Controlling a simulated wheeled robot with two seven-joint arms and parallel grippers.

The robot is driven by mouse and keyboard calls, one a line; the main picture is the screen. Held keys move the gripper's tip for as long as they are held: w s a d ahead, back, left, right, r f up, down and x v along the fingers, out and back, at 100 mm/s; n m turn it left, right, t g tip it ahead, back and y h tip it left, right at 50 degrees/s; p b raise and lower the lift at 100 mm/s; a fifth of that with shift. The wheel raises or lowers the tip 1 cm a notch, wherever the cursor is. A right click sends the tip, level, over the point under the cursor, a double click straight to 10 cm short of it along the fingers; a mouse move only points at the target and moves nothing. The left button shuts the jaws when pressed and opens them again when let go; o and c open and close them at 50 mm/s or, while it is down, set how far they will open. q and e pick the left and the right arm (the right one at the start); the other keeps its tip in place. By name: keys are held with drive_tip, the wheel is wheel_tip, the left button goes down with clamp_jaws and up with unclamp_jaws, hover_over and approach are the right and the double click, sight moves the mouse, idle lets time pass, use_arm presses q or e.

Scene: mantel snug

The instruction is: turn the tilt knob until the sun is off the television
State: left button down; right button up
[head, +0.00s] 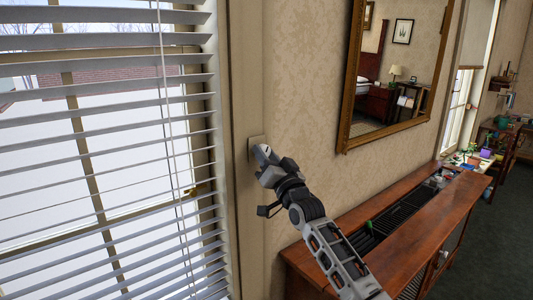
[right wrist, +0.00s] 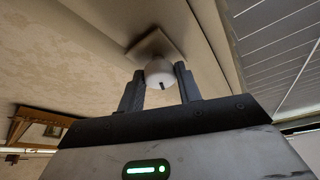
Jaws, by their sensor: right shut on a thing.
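The tilt knob (right wrist: 159,71) is a round white knob with a dark mark, on a square plate (right wrist: 160,43). In the head view the plate (head: 256,146) sits on the window frame, right of the blinds. My right gripper (right wrist: 160,84) is shut on the knob, one finger at each side; in the head view the gripper (head: 262,152) covers most of it. The blind (head: 110,130) has its slats open with gaps between them, and snow and a brick building show through. The television is not in view. My left gripper is not in view.
A wooden cabinet (head: 440,222) with a dark slotted top stands below my right arm. A gold-framed mirror (head: 346,100) hangs on the patterned wall above it. Thin cords (head: 172,130) hang in front of the blind. Shelves with small items stand at the far right.

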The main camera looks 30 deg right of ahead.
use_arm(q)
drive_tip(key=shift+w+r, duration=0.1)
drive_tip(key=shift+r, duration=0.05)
use_arm(e)
drive_tip(key=o, duration=1)
drive_tip(key=shift+c, duration=0.2)
use_arm(q)
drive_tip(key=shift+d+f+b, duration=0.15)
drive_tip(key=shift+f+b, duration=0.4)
drive_tip(key=shift+b, duration=0.75)
use_arm(e)
drive_tip(key=v, duration=1.6)
drive_tip(key=shift+r, duration=0.1)
